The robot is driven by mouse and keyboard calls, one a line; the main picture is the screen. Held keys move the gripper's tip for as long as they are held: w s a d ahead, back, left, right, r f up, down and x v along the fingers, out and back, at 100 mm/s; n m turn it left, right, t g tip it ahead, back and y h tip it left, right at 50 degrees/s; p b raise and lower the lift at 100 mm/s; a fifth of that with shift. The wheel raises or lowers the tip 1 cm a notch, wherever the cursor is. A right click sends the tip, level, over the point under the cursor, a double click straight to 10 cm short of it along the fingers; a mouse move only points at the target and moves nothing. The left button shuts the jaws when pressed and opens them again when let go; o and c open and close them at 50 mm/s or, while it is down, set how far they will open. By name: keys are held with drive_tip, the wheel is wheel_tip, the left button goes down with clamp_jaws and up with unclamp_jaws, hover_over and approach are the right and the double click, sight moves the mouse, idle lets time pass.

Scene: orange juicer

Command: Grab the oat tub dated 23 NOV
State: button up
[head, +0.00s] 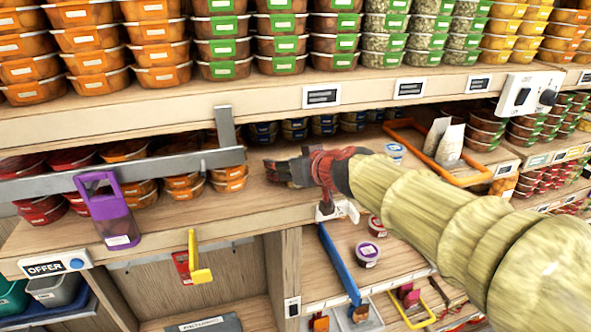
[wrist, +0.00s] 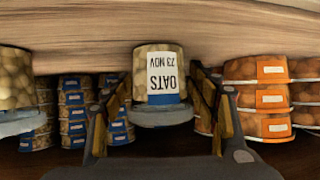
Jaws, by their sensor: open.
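My gripper (head: 278,172) is open over the middle shelf in the head view, its fingers pointing left. In the wrist view the scene looks upside down. There an oat tub (wrist: 142,80) shows between the two open fingers, with a grey-blue lid and a white label with a blue band. I cannot make out the tub between the fingers in the head view.
A grey rail (head: 150,172) with a purple holder (head: 106,212) crosses the shelf front at left. Stacked orange-labelled tubs (wrist: 262,98) and blue-labelled tubs (wrist: 72,112) stand behind. The upper shelf (head: 270,112) lies above my gripper. An orange frame (head: 440,170) stands at right.

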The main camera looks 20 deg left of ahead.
drive_tip(key=shift+c, duration=1.3)
drive_tip(key=c, duration=1.1)
drive_tip(key=shift+o, duration=0.2)
